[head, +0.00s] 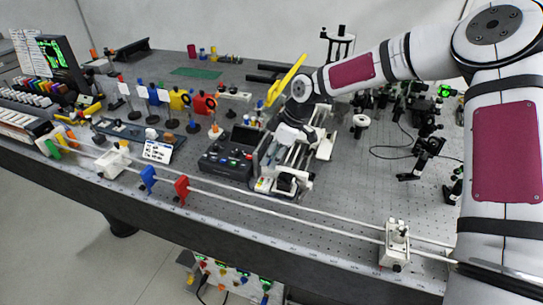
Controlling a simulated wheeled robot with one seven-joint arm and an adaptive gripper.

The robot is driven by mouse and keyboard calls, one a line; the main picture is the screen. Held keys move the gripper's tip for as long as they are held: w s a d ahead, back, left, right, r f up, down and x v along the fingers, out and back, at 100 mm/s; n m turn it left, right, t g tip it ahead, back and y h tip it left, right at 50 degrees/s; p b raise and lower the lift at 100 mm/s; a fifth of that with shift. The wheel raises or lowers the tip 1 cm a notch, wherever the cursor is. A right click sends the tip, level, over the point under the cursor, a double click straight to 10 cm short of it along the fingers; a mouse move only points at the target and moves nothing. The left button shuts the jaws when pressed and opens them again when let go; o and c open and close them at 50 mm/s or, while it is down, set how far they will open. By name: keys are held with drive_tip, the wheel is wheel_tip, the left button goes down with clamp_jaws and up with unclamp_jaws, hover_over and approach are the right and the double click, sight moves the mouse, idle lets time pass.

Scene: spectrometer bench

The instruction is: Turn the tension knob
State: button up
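My arm reaches in from the right over the bench. Its wrist ends above a white and metal rail assembly (322,148) in the middle of the bench. My gripper (287,142) points down at this assembly, close to its left side. The fingers are small and blend with the white and dark parts there, so I cannot tell their opening or whether they touch anything. I cannot make out which part is the tension knob; it may be hidden by the gripper or too small to see.
A black control box (226,162) with coloured buttons stands left of the assembly. A long rail with a blue clamp (148,179), a red clamp (182,190) and a white end block (396,246) runs along the front edge. Dark optical mounts (428,148) crowd the right.

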clamp_jaws()
drive_tip(key=shift+s+m, duration=0.1)
drive_tip(key=shift+m, duration=0.2)
drive_tip(key=m, duration=0.1)
drive_tip(key=m+t+p, duration=0.1)
drive_tip(key=m, duration=0.1)
drive_tip(key=shift+s+a+h, duration=0.15)
drive_tip(key=shift+s+h, duration=0.05)
drive_tip(key=shift+h, duration=0.1)
drive_tip(key=m+t+h, duration=0.1)
drive_tip(key=m, duration=0.3)
drive_tip(key=shift+a, duration=0.15)
drive_tip(key=m, duration=0.2)
drive_tip(key=m+t+h, duration=0.1)
drive_tip(key=m, duration=0.1)
drive_tip(key=shift+s+a, duration=0.15)
drive_tip(key=shift+a, duration=0.05)
drive_tip(key=m+h+p, duration=0.1)
drive_tip(key=m, duration=0.2)
drive_tip(key=shift+m+t+h, duration=0.3)
drive_tip(key=shift+m+h, duration=0.1)
drive_tip(key=shift+a+m+h+p, duration=0.1)
drive_tip(key=shift+m+h+p, duration=0.3)
drive_tip(key=shift+m, duration=0.7)
